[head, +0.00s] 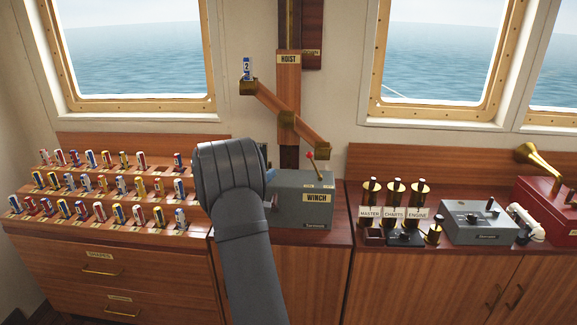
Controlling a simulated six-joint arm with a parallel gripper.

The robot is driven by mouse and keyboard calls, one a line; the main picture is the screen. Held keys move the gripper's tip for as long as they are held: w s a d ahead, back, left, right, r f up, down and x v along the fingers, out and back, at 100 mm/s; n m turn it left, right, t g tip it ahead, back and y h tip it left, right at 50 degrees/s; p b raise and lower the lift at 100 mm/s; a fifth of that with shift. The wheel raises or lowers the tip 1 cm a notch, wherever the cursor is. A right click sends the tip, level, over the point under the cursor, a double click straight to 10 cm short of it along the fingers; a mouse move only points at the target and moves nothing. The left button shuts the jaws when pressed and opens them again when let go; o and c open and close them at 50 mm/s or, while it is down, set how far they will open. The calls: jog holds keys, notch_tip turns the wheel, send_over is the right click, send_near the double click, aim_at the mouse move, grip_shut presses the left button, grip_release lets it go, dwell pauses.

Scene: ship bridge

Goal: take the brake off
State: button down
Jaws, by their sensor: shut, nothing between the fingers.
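The grey winch box (290,212) sits on the wooden counter, with a "WINCH" label on its front. A lever with a red knob (310,156) stands tilted on top of the box, leaning left; I cannot read which label marks it as the brake.
The hoist post (289,85) rises behind the box, with a slanted wooden arm holding a blue-and-white piece numbered 2 (247,68). Racks of coloured pieces (100,187) fill the left.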

aim_at(308, 153)
jog(key=x, duration=0.9)
jog(key=shift+w+d, duration=0.3)
jog(key=shift+d, duration=0.05)
jog(key=d, duration=0.3)
jog(key=shift+w+r, duration=0.25)
jog(key=shift+r, duration=0.1)
jog(key=shift+d, duration=0.35)
jog(key=shift+r, duration=0.1)
jog(key=shift+d+r+m+g, duration=0.6)
jog(key=shift+d+r+m, duration=0.2)
jog(key=shift+d+m, duration=0.25)
jog(key=d+r+m+g+y, duration=0.1)
jog(key=d+m+g+y, duration=0.1)
jog(key=d+m, duration=0.3)
jog(key=shift+d+r+y, duration=0.2)
jog(key=shift+d+y, duration=0.5)
jog(key=shift+d, duration=0.6)
jog(key=shift+d, duration=0.1)
